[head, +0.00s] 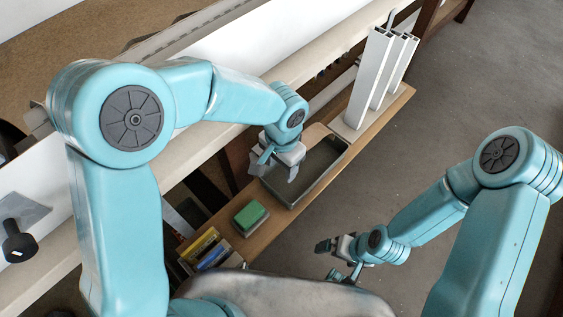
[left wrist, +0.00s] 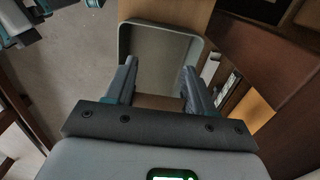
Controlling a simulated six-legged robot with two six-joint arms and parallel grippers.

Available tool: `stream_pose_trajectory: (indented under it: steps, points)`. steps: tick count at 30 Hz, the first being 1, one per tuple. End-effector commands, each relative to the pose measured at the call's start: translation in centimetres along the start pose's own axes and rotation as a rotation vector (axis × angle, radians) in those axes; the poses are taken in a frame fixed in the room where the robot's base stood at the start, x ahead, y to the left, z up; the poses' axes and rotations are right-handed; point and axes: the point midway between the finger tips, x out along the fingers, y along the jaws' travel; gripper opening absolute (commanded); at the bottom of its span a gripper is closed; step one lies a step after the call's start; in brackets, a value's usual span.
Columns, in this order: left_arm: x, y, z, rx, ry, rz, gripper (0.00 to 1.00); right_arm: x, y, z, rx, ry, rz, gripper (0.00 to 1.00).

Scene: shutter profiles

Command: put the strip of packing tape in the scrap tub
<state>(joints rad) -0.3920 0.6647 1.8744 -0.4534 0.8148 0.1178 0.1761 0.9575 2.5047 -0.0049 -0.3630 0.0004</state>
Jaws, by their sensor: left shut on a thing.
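The scrap tub, a grey open tray with a raised rim (head: 322,188), stands on the narrow wooden shelf; it also shows in the left wrist view, ahead of the fingers, with its pale rim (left wrist: 120,45). It looks empty where I can see in. My left gripper (head: 276,172) is at the tub's left side, pointing down. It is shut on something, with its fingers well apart. I cannot make out the strip of packing tape clearly in either view. My right gripper (head: 338,258) hangs over the floor, away from the tub; its jaws are too small to read.
White shutter profiles (head: 368,85) stand upright at the shelf's far end. A green block (head: 251,216) and a box of yellow and blue items (head: 205,250) are at its near end. A long pale beam (head: 205,150) runs behind the shelf. Grey floor to the right is open.

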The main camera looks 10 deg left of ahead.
Motion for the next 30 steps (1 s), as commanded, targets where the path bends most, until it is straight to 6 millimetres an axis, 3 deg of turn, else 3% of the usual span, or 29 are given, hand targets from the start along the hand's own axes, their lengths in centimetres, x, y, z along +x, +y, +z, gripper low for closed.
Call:
stream_pose_trajectory:
  steps: [6,7,9,20,23,30]
  points:
    - [0.0,0.0,0.0,0.0,0.0,0.0,0.26,0.0,0.0,0.0,0.0,0.0,0.0,1.0]
    - [0.0,0.0,0.0,0.0,0.0,0.0,0.6,0.0,0.0,0.0,0.0,0.0,0.0,1.0]
    - [0.0,0.0,0.0,0.0,0.0,0.0,0.83,0.0,0.0,0.0,0.0,0.0,0.0,1.0]
    - [-0.5,0.0,0.0,-0.001,0.001,-0.001,0.83,-0.1,-0.1,0.0,0.0,0.0,0.0,1.0]
    - [-2.0,-0.1,-0.1,-0.002,0.005,-0.002,0.83,-0.4,-0.1,0.0,0.0,0.0,0.0,1.0]
    - [-8.2,0.0,-0.1,-0.001,0.006,-0.001,0.83,-1.4,-0.5,0.0,0.0,0.0,0.0,1.0]
